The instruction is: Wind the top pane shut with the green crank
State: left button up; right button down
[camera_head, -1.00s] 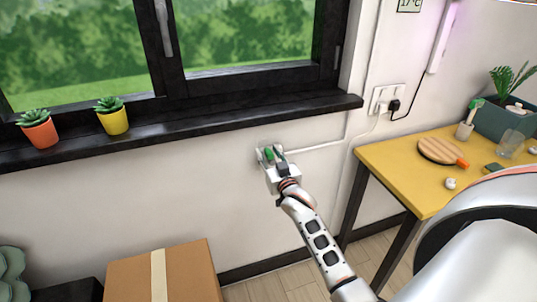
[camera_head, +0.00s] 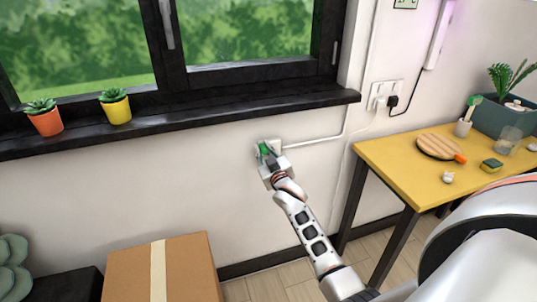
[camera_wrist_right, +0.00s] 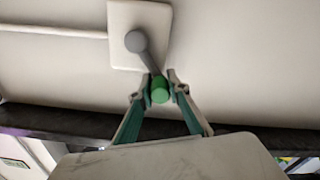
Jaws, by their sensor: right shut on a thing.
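The green crank knob (camera_head: 264,149) is at the wall box below the window sill. In the right wrist view the green knob (camera_wrist_right: 159,90) sits at the end of a grey crank arm (camera_wrist_right: 147,57), which slants down to the right from its pivot on the white wall plate (camera_wrist_right: 121,20). My right gripper (camera_wrist_right: 162,80) is shut on the knob, one finger on each side. In the head view my right gripper (camera_head: 268,157) hides part of the plate. The dark-framed window (camera_head: 245,72) is cut by the picture's top; I cannot make out the top pane. My left gripper is out of view.
Potted succulents (camera_head: 116,107) stand on the dark sill (camera_head: 200,119) above. A cardboard box (camera_head: 190,265) is below left. A yellow table (camera_head: 400,178) with several small things is on the right. A white conduit (camera_head: 318,143) runs from the plate along the wall.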

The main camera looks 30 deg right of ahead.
jog(key=shift+w+a+f+n, duration=0.1)
jog(key=shift+a+f+n, duration=0.45)
jog(key=shift+n, duration=0.45)
pick_arm(q)
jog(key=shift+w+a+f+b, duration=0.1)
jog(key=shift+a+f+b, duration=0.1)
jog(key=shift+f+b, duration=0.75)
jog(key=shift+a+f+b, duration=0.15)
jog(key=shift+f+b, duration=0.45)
jog(key=shift+b, duration=0.5)
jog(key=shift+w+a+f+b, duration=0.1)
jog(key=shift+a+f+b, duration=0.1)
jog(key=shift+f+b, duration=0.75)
pick_arm(e)
notch_tip(320, 180, down, 7)
jog(key=n, duration=1.4)
jog(key=shift+a+f, duration=0.15)
jog(key=shift+a, duration=0.2)
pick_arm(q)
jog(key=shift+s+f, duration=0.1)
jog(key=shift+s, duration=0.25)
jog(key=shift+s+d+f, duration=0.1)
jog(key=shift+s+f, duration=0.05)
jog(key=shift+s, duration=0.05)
pick_arm(e)
jog(key=c, duration=1.9)
grip_release()
jog(key=shift+w, duration=0.1)
